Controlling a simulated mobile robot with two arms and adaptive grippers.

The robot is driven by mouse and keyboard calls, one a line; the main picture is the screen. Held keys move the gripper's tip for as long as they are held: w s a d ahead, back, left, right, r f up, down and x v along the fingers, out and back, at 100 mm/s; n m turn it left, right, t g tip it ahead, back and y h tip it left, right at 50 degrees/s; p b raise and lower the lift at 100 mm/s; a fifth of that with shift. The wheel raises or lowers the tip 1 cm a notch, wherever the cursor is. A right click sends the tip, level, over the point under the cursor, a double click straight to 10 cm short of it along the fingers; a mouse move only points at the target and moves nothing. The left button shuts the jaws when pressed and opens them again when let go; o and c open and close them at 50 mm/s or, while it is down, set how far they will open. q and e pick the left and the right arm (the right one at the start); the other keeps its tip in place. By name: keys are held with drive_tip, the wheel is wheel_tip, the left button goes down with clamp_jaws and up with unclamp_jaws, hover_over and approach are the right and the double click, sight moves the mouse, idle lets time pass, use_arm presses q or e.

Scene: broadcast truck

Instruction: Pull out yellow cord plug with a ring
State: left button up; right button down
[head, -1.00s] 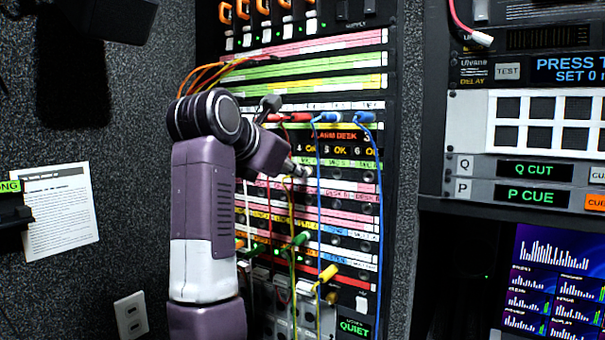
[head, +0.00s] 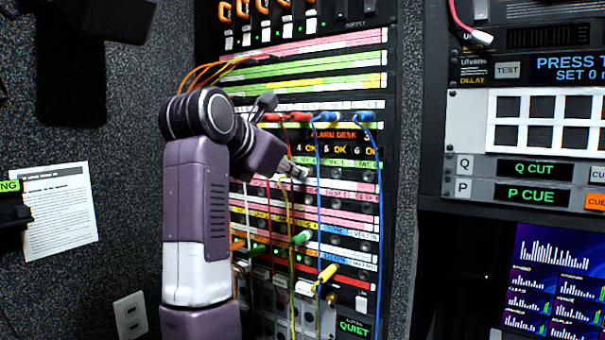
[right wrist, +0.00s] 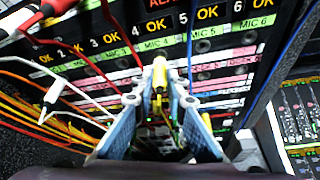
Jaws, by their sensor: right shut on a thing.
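My right gripper (head: 299,172) is in front of the middle rows of the patch panel (head: 341,206). The right wrist view shows its two fingers (right wrist: 160,101) closed around a yellow plug (right wrist: 159,76) with a yellow cord. The fingers and viewing angle hide whether its tip is in a jack, and I cannot make out a ring on it. The yellow cord (head: 291,235) hangs down from the gripper in the head view. Another yellow plug (head: 327,273) sits low on the panel. My left gripper is not in view.
Red plugs (head: 300,117) and blue plugs (head: 365,116) sit in a row above, their cords hanging over the panel near my gripper. A green plug (head: 302,237) is below. Orange cords (head: 205,75) loop at the panel's upper left. A speckled wall (head: 120,190) is at left.

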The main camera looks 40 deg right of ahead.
drive_tip(key=shift+s+a, duration=0.25)
drive_tip(key=shift+a, duration=0.35)
drive_tip(key=shift+s+a, duration=0.2)
drive_tip(key=shift+a, duration=0.35)
idle(0.7)
drive_tip(key=shift+s+a, duration=0.25)
drive_tip(key=shift+a, duration=0.4)
drive_tip(key=shift+s+a+b, duration=0.35)
drive_tip(key=shift+a+b, duration=0.1)
drive_tip(key=shift+a, duration=0.35)
drive_tip(key=a, duration=0.1)
drive_tip(key=s+a, duration=0.1)
drive_tip(key=shift+s+a+b, duration=0.1)
drive_tip(key=shift+a+b, duration=0.25)
drive_tip(key=shift+a, duration=0.05)
